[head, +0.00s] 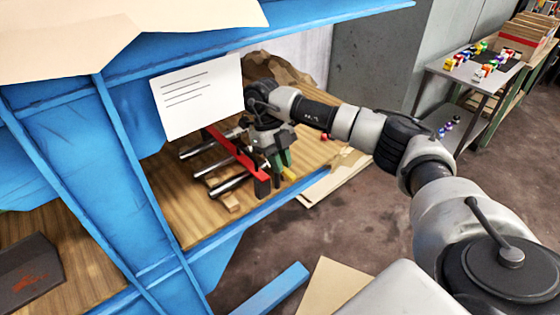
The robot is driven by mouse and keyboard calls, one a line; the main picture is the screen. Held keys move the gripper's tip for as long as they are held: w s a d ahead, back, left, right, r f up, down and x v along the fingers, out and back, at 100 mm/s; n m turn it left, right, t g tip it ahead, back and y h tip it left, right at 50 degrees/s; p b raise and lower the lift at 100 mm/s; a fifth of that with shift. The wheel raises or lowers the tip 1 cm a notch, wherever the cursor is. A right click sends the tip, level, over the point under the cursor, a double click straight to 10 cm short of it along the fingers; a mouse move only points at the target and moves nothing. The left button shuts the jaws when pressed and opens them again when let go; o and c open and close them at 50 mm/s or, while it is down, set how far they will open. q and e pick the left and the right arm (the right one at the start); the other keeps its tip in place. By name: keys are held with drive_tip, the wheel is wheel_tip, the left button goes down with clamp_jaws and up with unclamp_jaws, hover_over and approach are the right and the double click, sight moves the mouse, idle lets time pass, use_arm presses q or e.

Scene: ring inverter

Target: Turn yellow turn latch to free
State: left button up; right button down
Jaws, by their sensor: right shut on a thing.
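The yellow turn latch (290,174) shows as a small yellow patch near the front edge of the wooden shelf, at the right end of a red bar (228,146) with metal rods. My right gripper (279,173) points down over it and is shut on it. The fingers and the dark and green parts around them hide most of the latch, so its turn angle cannot be read. My left gripper is not in view.
A blue frame (130,150) surrounds the wooden shelf (185,215), with a post on the left. A white paper sheet (198,97) stands behind the rods. Wood blocks (228,200) lie under the rods. A metal table (468,70) with small coloured items stands far right.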

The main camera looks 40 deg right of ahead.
drive_tip(key=shift+w+r, duration=0.1)
drive_tip(key=c, duration=1.4)
unclamp_jaws()
drive_tip(key=shift+o, duration=0.2)
drive_tip(key=p+v, duration=0.1)
drive_tip(key=v, duration=0.9)
drive_tip(key=shift+r+p, duration=0.35)
drive_tip(key=shift+r, duration=0.05)
